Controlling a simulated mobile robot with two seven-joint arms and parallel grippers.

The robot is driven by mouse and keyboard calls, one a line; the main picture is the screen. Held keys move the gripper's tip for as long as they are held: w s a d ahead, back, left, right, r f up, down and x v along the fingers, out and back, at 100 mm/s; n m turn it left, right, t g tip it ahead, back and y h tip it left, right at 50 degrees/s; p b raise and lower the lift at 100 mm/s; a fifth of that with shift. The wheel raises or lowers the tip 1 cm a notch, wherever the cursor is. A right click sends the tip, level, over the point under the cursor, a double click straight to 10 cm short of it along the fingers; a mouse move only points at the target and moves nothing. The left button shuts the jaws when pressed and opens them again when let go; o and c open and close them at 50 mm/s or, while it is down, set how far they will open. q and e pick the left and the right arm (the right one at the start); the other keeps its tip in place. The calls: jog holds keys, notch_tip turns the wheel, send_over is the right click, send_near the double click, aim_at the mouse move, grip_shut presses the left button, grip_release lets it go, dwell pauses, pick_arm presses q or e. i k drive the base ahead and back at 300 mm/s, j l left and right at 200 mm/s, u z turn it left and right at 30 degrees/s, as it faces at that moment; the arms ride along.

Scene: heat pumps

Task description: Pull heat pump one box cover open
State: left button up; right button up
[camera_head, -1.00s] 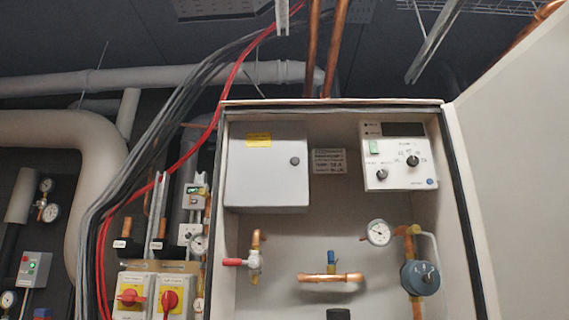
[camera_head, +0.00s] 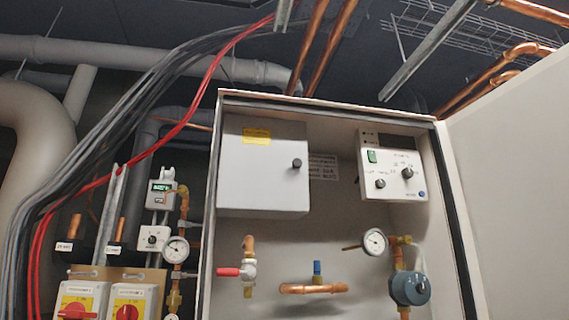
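The heat pump cabinet (camera_head: 335,97) stands open in the head view, its large outer door (camera_head: 515,190) swung out to the right. Inside at upper left is a grey-white box cover (camera_head: 262,185) with a yellow label and a round black knob (camera_head: 297,164) on its right side. The cover looks shut. Neither of my grippers shows in the view. Which cover is heat pump one's is not readable here.
Inside the cabinet are a control panel (camera_head: 393,173), a red-handled valve (camera_head: 236,271), a gauge (camera_head: 374,241) and a blue-grey pump (camera_head: 409,289). Yellow switch boxes with red knobs (camera_head: 127,312) and cables (camera_head: 150,150) stand left. Pipes run overhead.

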aim_at(263, 165)
jog(key=i+j+z, duration=0.1)
jog(key=j+z, duration=0.15)
jog(key=j, duration=1.1)
